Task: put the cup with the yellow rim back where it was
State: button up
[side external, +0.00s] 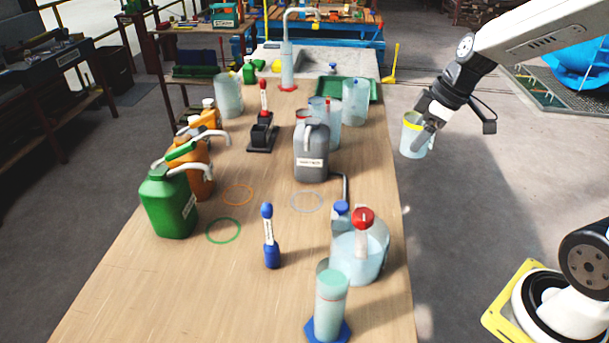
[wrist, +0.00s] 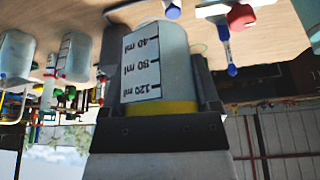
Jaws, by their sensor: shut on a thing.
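The cup with the yellow rim (side external: 412,138) is clear with a pale lower part. My gripper (side external: 424,128) is shut on it and holds it in the air to the right of the table, over the floor in the side view. There its rim is at the top and it looks nearly upright, slightly tilted. In the wrist view the cup (wrist: 155,60) sits between the two fingers, its printed scale facing the camera and its yellow rim near the palm. That picture shows the table at the top.
The wooden table (side external: 150,290) holds a grey canister (side external: 311,153), a green canister (side external: 169,203), orange canisters, and several clear beakers. A green tray (side external: 377,92) and a sink (side external: 345,62) are at the far end. Coloured rings (side external: 224,230) mark bare spots on the table.

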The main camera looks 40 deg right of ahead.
jog(key=s+d+m, duration=0.2)
jog(key=d+m, duration=0.1)
jog(key=d, duration=0.9)
notch_tip(320, 180, down, 21)
jog(key=shift+f+t+h, duration=0.2)
jog(key=shift+t+h, duration=0.1)
jog(key=shift+t, duration=0.1)
jog(key=shift+w, duration=0.15)
jog(key=w+a, duration=2)
jog(key=shift+w+a, duration=1.15)
jog(key=shift+a, duration=0.05)
jog(key=shift+w+a+f, duration=0.1)
jog(key=shift+w+a, duration=0.1)
jog(key=shift+d+f, duration=0.1)
jog(key=shift+f, duration=0.5)
jog(key=shift+f, duration=0.15)
